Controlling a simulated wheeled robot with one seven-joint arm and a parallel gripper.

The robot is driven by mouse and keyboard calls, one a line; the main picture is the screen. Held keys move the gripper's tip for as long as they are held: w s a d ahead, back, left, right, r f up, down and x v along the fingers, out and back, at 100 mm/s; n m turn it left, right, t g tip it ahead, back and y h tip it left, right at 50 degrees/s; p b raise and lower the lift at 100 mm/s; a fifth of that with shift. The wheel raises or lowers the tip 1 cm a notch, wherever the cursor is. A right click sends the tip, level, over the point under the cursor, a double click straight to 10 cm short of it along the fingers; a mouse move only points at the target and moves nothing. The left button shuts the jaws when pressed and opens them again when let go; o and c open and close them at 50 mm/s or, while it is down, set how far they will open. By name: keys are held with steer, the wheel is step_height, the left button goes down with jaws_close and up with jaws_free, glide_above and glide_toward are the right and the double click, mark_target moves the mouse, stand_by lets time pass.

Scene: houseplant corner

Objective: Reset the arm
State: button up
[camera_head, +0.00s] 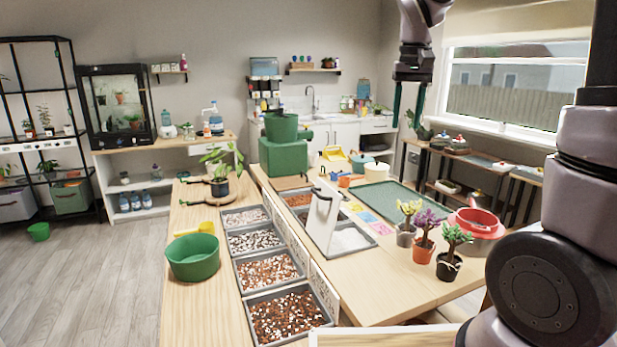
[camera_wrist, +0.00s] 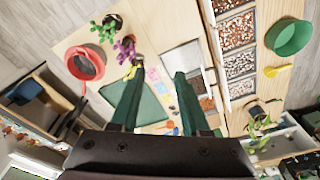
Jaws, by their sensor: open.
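My gripper (camera_head: 409,100) is raised high above the table, at the top of the head view, with its two dark green fingers pointing down and spread apart. In the wrist view the fingers (camera_wrist: 155,98) are open with nothing between them. Below lie the wooden table (camera_head: 390,290) and its green mat (camera_head: 397,205). The gripper touches nothing. My upper arm fills the right side of the head view.
Three small potted plants (camera_head: 424,242) and a red pot (camera_head: 474,230) stand at the table's right side. Trays of pebbles and soil (camera_head: 264,270) run along the middle. A green bowl (camera_head: 193,258) stands at left, with a yellow scoop (camera_head: 195,229) behind it.

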steer(key=s+d+r+m+t+y, duration=0.1)
steer(key=s+t, duration=0.2)
steer(key=s, duration=0.5)
steer(key=s+d+r+m+t+y, duration=0.1)
steer(key=s+r+t, duration=0.1)
steer(key=s, duration=0.7)
steer(key=shift+s+m+t, duration=0.3)
steer(key=shift+t, duration=0.1)
stand_by(0.8)
